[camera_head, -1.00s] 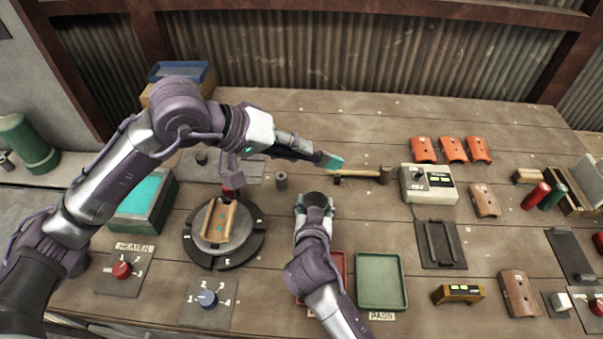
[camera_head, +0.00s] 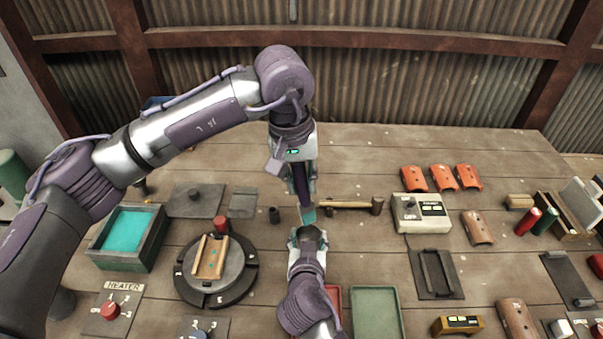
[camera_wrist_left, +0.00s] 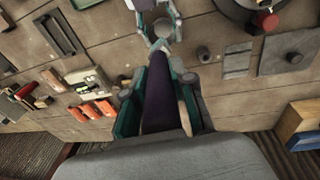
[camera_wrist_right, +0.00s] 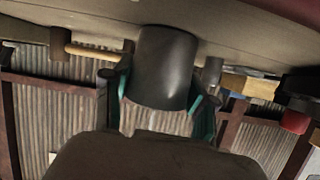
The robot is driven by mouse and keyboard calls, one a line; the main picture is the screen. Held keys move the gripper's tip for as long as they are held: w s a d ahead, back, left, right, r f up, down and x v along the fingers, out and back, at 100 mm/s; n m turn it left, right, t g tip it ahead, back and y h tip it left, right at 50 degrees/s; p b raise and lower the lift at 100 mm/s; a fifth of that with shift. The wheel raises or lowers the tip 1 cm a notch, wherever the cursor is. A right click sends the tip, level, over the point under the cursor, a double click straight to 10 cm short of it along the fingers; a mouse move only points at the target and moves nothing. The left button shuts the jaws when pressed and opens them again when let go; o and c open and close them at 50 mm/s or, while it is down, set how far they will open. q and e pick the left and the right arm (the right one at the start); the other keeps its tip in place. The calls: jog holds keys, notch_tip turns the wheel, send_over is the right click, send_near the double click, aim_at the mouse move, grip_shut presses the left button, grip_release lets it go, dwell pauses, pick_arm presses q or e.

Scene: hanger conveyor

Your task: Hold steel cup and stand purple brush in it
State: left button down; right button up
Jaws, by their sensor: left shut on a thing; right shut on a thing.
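My left gripper (camera_head: 303,190) is shut on the purple brush (camera_wrist_left: 160,105) and points it downward. The brush's pale teal tip (camera_head: 308,215) is close to the cup's mouth in the head view; I cannot tell whether it is inside. My right gripper (camera_head: 308,245) is shut on the dark steel cup (camera_wrist_right: 167,65), one finger on each side. The cup is upright, near the tabletop; the right wrist view is upside down. The cup is mostly hidden in the head view. The brush does not show in the right wrist view.
A hammer (camera_head: 345,205) lies just right of the grippers, with a control box (camera_head: 421,212) beyond it. A round turntable (camera_head: 240,283) stands to the left. A green tray (camera_head: 377,312) lies in front, to the right. A small dark cylinder (camera_head: 274,215) stands left of the brush.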

aim_at(293, 168)
pick_arm(q)
jog(key=shift+f, duration=3.95)
jog(key=c, duration=0.9)
grip_release()
jog(key=r, duration=0.4)
jog(key=a+r, duration=0.1)
jog(key=r, duration=0.3)
jog(key=s+r, duration=0.1)
jog(key=r, duration=0.3)
jog(key=shift+a, duration=0.2)
jog(key=shift+f, duration=0.1)
